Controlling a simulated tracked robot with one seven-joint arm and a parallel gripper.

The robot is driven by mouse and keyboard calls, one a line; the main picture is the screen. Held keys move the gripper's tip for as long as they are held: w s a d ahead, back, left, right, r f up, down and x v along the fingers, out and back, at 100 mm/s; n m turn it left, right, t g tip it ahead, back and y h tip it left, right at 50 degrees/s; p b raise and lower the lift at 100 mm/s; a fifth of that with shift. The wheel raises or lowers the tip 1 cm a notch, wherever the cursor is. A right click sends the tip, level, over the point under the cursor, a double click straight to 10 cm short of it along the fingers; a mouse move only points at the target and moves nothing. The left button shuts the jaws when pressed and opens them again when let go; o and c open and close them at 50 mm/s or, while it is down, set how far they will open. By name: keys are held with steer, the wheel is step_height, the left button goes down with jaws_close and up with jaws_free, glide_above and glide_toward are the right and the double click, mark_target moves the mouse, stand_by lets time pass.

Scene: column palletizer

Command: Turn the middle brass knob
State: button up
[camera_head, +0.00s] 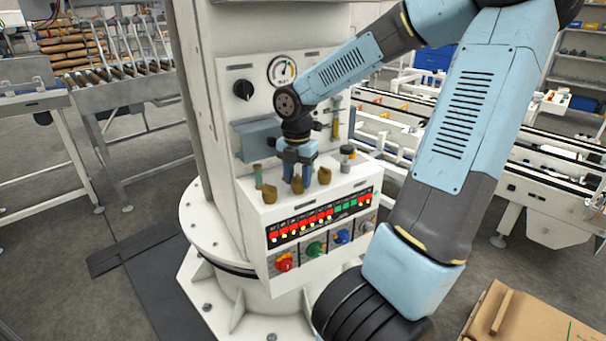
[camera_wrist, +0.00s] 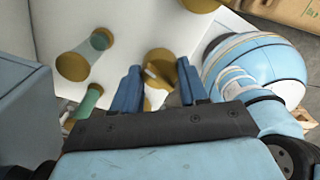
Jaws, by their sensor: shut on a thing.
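Three brass knobs stand in a row on top of the white control box in the head view: the left knob (camera_head: 269,194), the middle knob (camera_head: 297,186) and the right knob (camera_head: 324,175). My gripper (camera_head: 297,176) points down from above, with its blue fingers around the middle knob. In the wrist view, my gripper (camera_wrist: 158,77) is shut on the middle knob (camera_wrist: 158,63), which shows between the two fingers with a pale mark on it. The fingers hide part of its sides.
A green tube (camera_head: 257,175) stands behind the left knob, and a capped glass piece (camera_head: 347,157) at the right. The white column with a round gauge (camera_head: 282,71) rises behind. The box front bears red and green displays (camera_head: 320,215) and coloured knobs, including a red one (camera_head: 284,262).

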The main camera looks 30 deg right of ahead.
steer(key=m, duration=0.3)
steer(key=shift+d+m, duration=0.1)
steer(key=shift+m, duration=0.3)
steer(key=m, duration=0.3)
steer(key=shift+d+m, duration=0.1)
steer(key=shift+m, duration=0.2)
steer(key=m, duration=0.3)
steer(key=shift+s+m, duration=0.1)
steer(key=shift+m, duration=0.3)
steer(key=m, duration=1.1)
steer(key=shift+m, duration=0.3)
steer(key=m, duration=0.4)
steer(key=shift+m, duration=1.8)
